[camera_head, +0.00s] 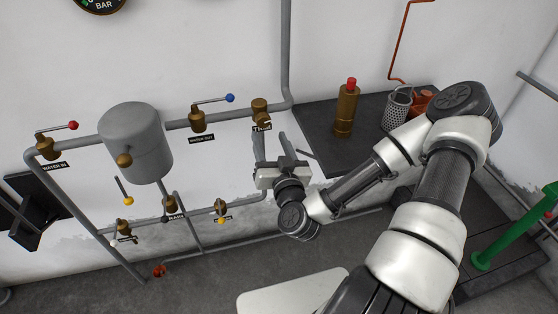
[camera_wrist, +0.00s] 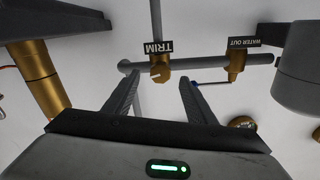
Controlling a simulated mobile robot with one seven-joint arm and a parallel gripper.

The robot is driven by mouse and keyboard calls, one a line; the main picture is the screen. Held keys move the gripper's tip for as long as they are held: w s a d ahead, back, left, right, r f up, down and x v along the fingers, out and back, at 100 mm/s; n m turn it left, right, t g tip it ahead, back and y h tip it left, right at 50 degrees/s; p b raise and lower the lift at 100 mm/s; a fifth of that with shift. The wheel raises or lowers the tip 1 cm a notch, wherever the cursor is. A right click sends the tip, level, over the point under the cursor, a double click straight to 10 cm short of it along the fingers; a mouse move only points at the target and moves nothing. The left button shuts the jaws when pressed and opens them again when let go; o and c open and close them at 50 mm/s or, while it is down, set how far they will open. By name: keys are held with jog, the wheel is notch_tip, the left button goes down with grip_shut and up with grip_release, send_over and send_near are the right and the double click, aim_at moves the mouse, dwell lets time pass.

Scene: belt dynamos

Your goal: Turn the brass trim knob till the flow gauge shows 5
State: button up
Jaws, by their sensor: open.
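The brass trim knob (camera_head: 260,106) sits on the pipe right of the water-out valve, with a label marked TRIM below it. It also shows in the wrist view (camera_wrist: 160,68), upside down, ahead of the space between my fingers. My gripper (camera_head: 271,138) is open and empty, its fingers pointing up at the knob from just below. In the wrist view my fingertips (camera_wrist: 160,82) lie on either side of the knob's line and appear short of it. A round dial marked BAR (camera_head: 100,4) is cut off at the top; its reading cannot be seen. No dial labelled as flow is in view.
The water-out valve (camera_head: 198,120) with a blue-tipped lever and a grey tank (camera_head: 136,142) stand left of the knob. A dark shelf (camera_head: 318,125) at right carries a brass bottle-shaped thing with a red top (camera_head: 346,110) and a mesh cup (camera_head: 397,108). Lower pipes carry more valves.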

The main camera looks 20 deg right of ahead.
jog(key=s+p, duration=0.7)
jog(key=s, duration=0.3)
jog(key=shift+r+p, duration=0.2)
jog(key=shift+p, duration=0.1)
